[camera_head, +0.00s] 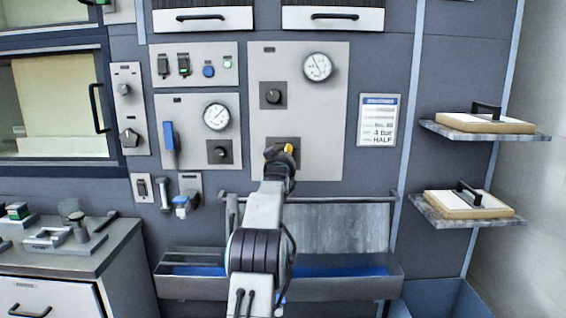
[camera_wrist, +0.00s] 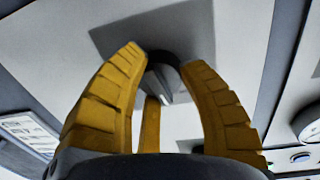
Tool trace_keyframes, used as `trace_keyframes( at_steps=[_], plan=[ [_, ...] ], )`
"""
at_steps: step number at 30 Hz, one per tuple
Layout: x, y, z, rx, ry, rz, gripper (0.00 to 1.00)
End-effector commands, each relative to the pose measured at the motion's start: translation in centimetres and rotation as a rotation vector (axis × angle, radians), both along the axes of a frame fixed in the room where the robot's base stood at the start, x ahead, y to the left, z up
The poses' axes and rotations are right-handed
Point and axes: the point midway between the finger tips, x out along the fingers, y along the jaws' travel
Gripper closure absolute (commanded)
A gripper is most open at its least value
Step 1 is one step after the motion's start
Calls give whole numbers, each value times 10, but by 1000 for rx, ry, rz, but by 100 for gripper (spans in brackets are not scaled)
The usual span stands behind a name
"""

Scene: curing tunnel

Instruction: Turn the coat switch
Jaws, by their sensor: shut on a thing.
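A dark rotary switch (camera_wrist: 167,82) on a dark square plate shows between the yellow fingers of my gripper (camera_wrist: 165,65) in the wrist view. My gripper is shut on this switch, with a finger on either side of it. In the head view my gripper (camera_head: 285,150) is at the lower plate of the right-hand light grey panel (camera_head: 328,120), and the arm and gripper hide most of the switch. I cannot read a label that names it as the coat switch.
A second dark knob (camera_head: 273,96) and a gauge (camera_head: 317,67) are above on the same panel. The left panel has another knob (camera_head: 220,151), a gauge (camera_head: 217,117) and a blue lever (camera_head: 168,137). A trough (camera_head: 345,288) runs below. A sign (camera_head: 378,120) and two shelves are right.

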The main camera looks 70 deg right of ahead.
Motion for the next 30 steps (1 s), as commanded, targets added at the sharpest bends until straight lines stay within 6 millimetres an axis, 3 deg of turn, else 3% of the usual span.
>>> trace_keyframes(
  at_steps=[7, 18, 19, 27, 30],
  plan=[
    [1, 1, 1, -57, 163, -1, 94],
    [2, 1, 3, -66, 189, -1, 94],
    [2, 1, 3, -66, 189, -1, 60],
    [1, 1, 2, -63, 188, -2, 36],
    [1, 0, 1, -63, 188, -2, 34]
  ],
)
